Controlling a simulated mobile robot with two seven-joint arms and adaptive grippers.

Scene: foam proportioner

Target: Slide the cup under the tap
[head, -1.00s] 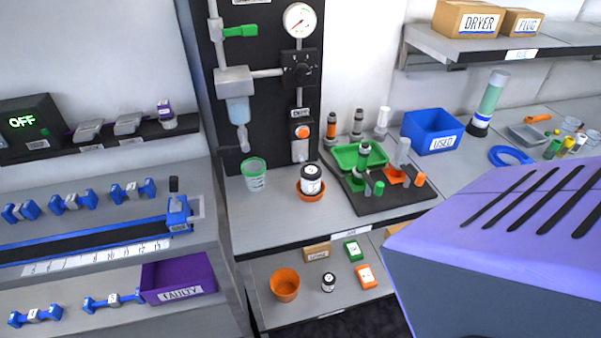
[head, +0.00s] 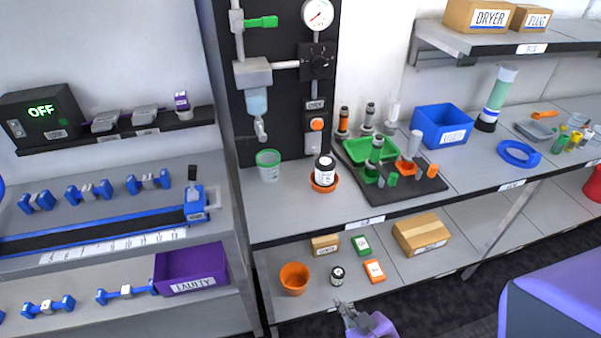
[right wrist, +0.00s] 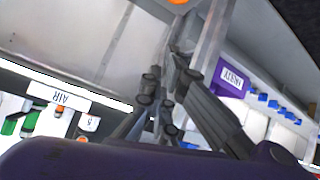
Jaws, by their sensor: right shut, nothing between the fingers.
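A clear cup with a green rim (head: 269,172) stands upright on the upper bench, in front of the black panel. A grey tap (head: 261,132) hangs on the panel under a pale blue bowl, above and slightly left of the cup in the picture. My right gripper (head: 342,306) is low at the front, near the lower shelf's edge and well apart from the cup. It is shut and empty; its dark fingers also show in the right wrist view (right wrist: 163,105). My left gripper is not in view.
A black board (head: 405,198) with green and orange parts lies farther right. The lower shelf holds an orange pot (head: 294,279) and boxes. Bench in front of the cup is clear.

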